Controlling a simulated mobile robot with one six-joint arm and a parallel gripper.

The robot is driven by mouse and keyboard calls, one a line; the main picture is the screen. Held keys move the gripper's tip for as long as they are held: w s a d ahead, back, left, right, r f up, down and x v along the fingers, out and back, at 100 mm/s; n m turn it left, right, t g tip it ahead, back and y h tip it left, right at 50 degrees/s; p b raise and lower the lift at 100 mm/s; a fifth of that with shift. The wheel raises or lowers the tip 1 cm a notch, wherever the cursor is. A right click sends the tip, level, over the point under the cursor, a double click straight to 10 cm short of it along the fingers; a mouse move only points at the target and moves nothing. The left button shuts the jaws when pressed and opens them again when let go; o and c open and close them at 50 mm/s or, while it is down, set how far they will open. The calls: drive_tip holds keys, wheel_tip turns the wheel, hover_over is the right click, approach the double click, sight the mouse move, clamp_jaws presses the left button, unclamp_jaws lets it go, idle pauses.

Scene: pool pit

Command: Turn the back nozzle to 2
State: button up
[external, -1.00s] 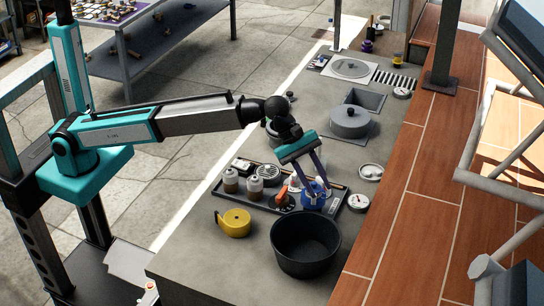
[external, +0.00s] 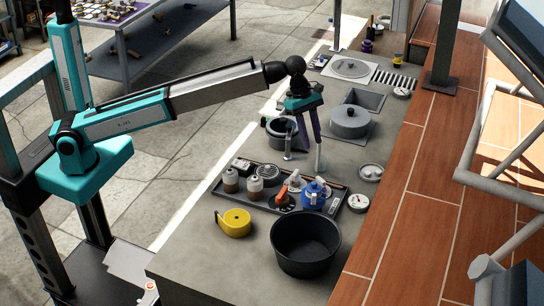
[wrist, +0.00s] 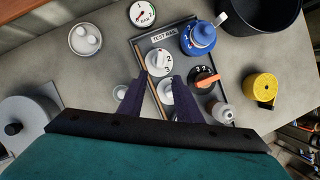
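A rail panel marked "TEST RAIL" (wrist: 166,36) lies on the counter; its dark tray (external: 262,204) shows in the external view. In the wrist view it carries a white dial with numerals (wrist: 158,62) and a black dial with an orange handle (wrist: 207,80), also seen in the external view (external: 281,194). A second white round part (wrist: 166,92) shows between my fingers, partly covered. I cannot tell for certain which is the back nozzle or read its setting. My gripper (wrist: 159,80) is open and empty, its fingertips near the white dial; in the external view (external: 305,164) it hangs beyond the tray.
A blue kettle-like item (wrist: 200,38) sits at the tray's end. A black pot (external: 305,246), a yellow item (external: 235,223), round gauges (external: 358,203) and a grey lidded pot (external: 350,121) stand around.

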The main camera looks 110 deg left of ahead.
sight(320, 179)
drive_tip(key=shift+f, duration=0.1)
drive_tip(key=shift+p+x, duration=1.85)
drive_tip(key=shift+x, duration=5)
drive_tip(key=shift+w, duration=0.1)
drive_tip(key=shift+d, duration=0.1)
clamp_jaws()
